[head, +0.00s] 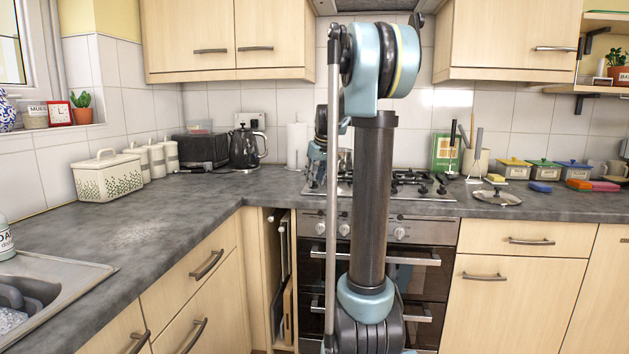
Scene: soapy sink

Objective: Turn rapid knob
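The hob (430,189) is set in the grey worktop, with black pan supports and small dark knobs (440,190) at its right side. Below it, the oven's silver front panel carries round knobs, one (344,229) left of my arm and one (399,233) right of it. No label can be read, so I cannot tell which knob is the rapid one. My arm stands upright in front of the hob and oven and hides their middle. Part of my arm shows behind it at the left, but my gripper's fingers cannot be seen.
A kettle (244,147), black toaster (203,150) and paper roll (297,145) stand left of the hob. The worktop (150,232) near the sink (50,282) is clear.

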